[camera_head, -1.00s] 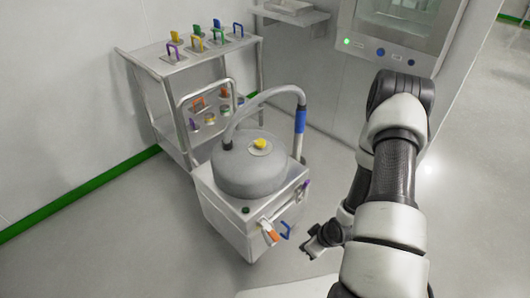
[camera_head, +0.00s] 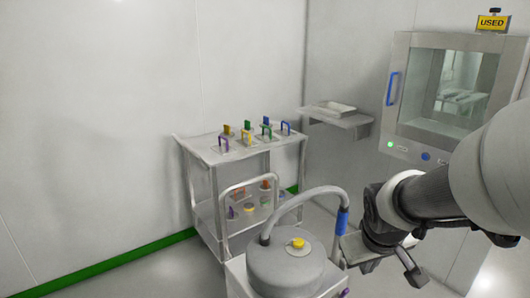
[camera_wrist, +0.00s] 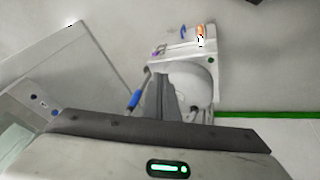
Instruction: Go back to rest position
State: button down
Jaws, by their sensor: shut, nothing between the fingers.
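My gripper (camera_wrist: 164,78) shows in the wrist view as dark grey fingers close together, with nothing between them. Behind the fingers, in that view, lie the round grey vessel (camera_wrist: 190,84) and its white box-shaped base (camera_wrist: 192,50). In the head view my arm comes in from the right and its end is just right of the blue sleeve on the vessel's hose. The vessel (camera_head: 285,270) has a yellow knob (camera_head: 297,243) on its lid and is cut off by the lower edge. No contact between my gripper and the vessel can be made out.
A steel trolley (camera_head: 200,146) with several coloured-handled pieces stands behind the vessel. A wall shelf (camera_head: 350,120) holds a pale tray (camera_head: 333,107). A glass-fronted cabinet (camera_head: 402,108) with a "USED" sign (camera_head: 492,22) stands at the right. Open floor shows at lower left.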

jog(key=s+a+r+m+t+y, duration=0.1)
jog(key=s+a+r, duration=0.3)
jog(key=s+r, duration=0.15)
jog(key=s+a+r+m+y, duration=0.1)
jog(key=s+a+r, duration=0.35)
jog(key=s, duration=0.25)
notch_tip(320, 180, up, 22)
jog(key=p, duration=2.2)
jog(key=shift+d, duration=0.3)
